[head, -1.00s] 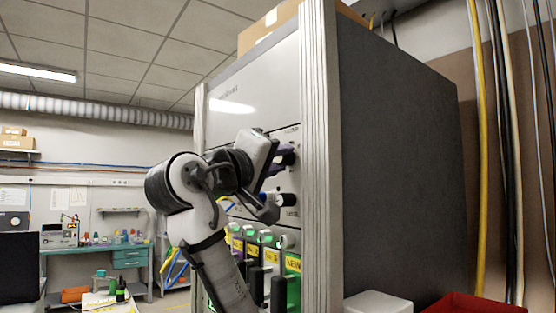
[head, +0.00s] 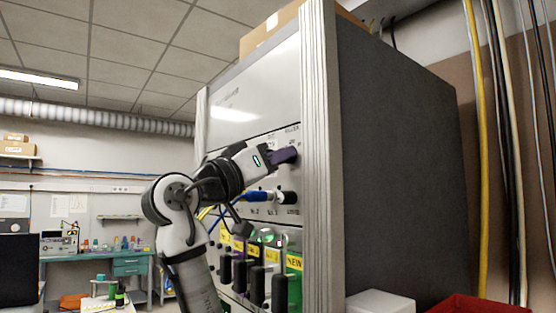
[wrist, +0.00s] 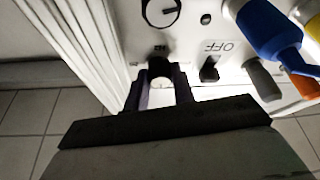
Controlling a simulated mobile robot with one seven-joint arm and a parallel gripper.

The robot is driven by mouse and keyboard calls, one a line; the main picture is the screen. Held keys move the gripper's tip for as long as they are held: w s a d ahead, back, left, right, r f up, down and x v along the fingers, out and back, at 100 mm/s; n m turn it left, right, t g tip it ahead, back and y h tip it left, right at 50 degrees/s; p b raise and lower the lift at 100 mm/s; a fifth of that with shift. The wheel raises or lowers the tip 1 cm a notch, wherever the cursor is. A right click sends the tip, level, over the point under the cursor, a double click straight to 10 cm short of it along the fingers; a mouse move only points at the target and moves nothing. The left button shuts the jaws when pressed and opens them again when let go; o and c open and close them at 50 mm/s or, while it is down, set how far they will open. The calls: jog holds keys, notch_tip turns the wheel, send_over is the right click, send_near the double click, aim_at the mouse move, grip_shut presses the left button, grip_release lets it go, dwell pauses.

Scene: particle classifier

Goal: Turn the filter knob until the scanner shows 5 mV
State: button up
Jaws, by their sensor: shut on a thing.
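My gripper (head: 286,156) has purple fingers and reaches the right edge of the grey cabinet's front panel. In the wrist view my gripper (wrist: 161,88) has its two fingers on either side of a small dark knob with a pale end (wrist: 160,70), and it is shut on it. This may be the filter knob; its label is too small to read. In the head view the fingers hide the knob. No legible scanner reading shows in either view.
A round dial (wrist: 161,10) with a pointer and an OFF switch (wrist: 209,70) are close to the fingers. A blue plug (wrist: 268,30) with cables is at the right. Black handles with yellow labels (head: 293,262) line the panel below. A red bin (head: 478,305) stands at right.

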jog(key=shift+m+g+h, duration=0.3)
jog(key=shift+m, duration=0.5)
jog(key=o, duration=1)
jog(key=b+v, duration=0.5)
jog(key=v, duration=0.8)
jog(key=shift+s+a, duration=0.25)
jog(key=shift+a, duration=0.05)
jog(key=shift+f, duration=0.2)
